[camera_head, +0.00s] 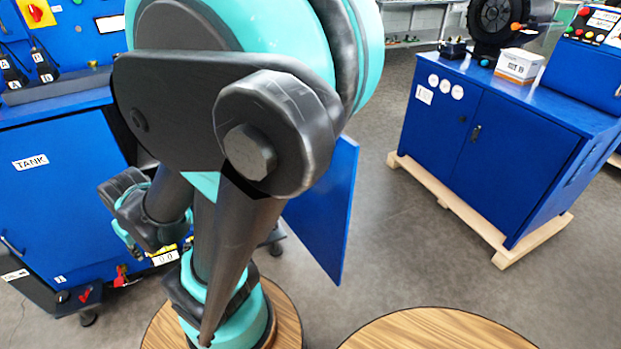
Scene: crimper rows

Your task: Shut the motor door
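A flat blue door panel (330,215) stands swung out from the left blue cabinet, right of my arm's large dark joint. It looks like the motor door, but no label shows on it. My arm hides its left part, its hinge side and the opening behind it. My arm's dark and teal far end (145,215) is at the left, in front of the cabinet and apart from the visible part of the panel. The fingers cannot be made out there, so I cannot tell whether my gripper is open or shut.
The left cabinet's door labelled TANK (60,190) looks shut. A second blue cabinet (490,140) stands on a wooden pallet (470,215) at the right, with a white box (519,65) on top. Grey floor (400,240) is clear between the panel and that pallet. Round wooden surfaces (440,330) are in front.

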